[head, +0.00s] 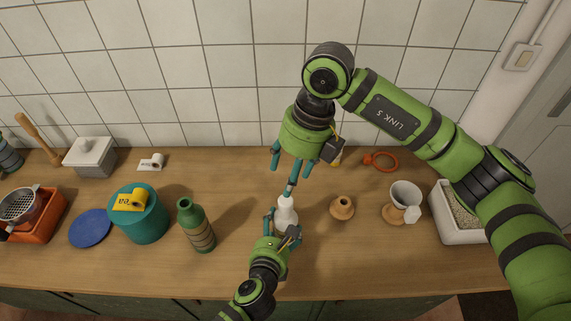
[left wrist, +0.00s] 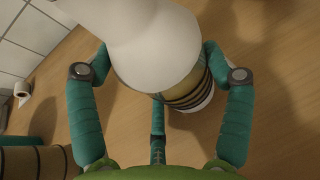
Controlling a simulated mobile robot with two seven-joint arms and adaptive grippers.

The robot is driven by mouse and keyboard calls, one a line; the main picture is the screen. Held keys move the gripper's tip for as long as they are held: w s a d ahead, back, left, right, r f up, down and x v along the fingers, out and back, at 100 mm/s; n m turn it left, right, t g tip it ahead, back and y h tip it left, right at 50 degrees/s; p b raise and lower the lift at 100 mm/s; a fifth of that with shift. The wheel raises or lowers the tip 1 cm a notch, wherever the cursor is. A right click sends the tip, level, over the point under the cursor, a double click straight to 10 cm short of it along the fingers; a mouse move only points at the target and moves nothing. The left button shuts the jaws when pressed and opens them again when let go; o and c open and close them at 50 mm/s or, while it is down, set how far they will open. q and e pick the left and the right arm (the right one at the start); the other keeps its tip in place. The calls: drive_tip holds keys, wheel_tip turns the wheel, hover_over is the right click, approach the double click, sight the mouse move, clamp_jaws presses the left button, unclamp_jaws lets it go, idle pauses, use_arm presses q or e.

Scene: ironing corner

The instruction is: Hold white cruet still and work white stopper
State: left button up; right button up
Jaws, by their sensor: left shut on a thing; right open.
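The white cruet (head: 286,214) stands on the wooden counter near its front middle. My left gripper (head: 277,226) is shut on its body from the front. In the left wrist view the cruet (left wrist: 160,58) has a smooth white shoulder and a tan lower band with dark stripes, between my teal fingers. My right gripper (head: 291,172) is open, pointing down just above the cruet's top, with one fingertip very near it. I cannot make out the white stopper as separate from the cruet's narrow top; the right fingers partly cover that spot.
A green bottle (head: 196,226) and a teal canister (head: 138,222) stand left of the cruet. A small wooden-coloured pot (head: 342,208) stands close on the right, then a white cup (head: 405,194) and a white bin (head: 455,222). A tiled wall closes the back.

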sight(286, 200)
drive_tip(key=f+n+h, duration=0.1)
drive_tip(key=f+n, duration=0.2)
drive_tip(key=n, duration=0.1)
drive_tip(key=f+n, duration=0.4)
drive_tip(key=n, duration=0.1)
drive_tip(key=a+f+n+h, duration=0.1)
drive_tip(key=f+n, duration=0.3)
drive_tip(key=n, duration=0.1)
drive_tip(key=shift+w+t+h, duration=0.2)
drive_tip(key=shift+t+h, duration=0.1)
drive_tip(key=c, duration=1.2)
clamp_jaws()
